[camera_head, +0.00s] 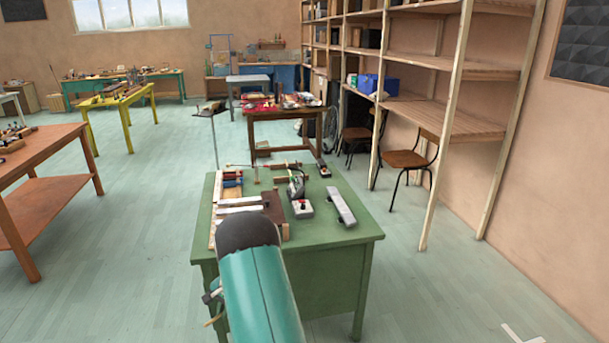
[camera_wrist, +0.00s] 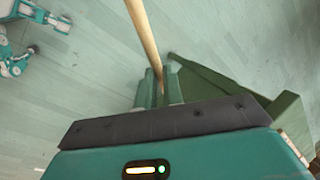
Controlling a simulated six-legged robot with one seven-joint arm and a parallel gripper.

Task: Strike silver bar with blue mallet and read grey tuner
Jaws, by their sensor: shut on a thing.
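My gripper (camera_wrist: 160,90) is shut on a pale wooden handle (camera_wrist: 145,35), which runs up out of the top of the wrist view. The head of this stick is out of that view, so its colour cannot be told. In the head view, part of my gripper shows beside the green table's left front edge, mostly hidden by my arm. Silver bars (camera_head: 239,201) lie at the left of the green table, partly hidden behind my arm.
The green table (camera_head: 335,245) has a clear front right part. A black device (camera_head: 296,185) and a thin stand (camera_head: 214,140) are farther back. A brown table (camera_head: 285,115) stands behind, wooden shelves (camera_head: 455,120) at right, an orange table (camera_head: 40,150) at left. Floor between is free.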

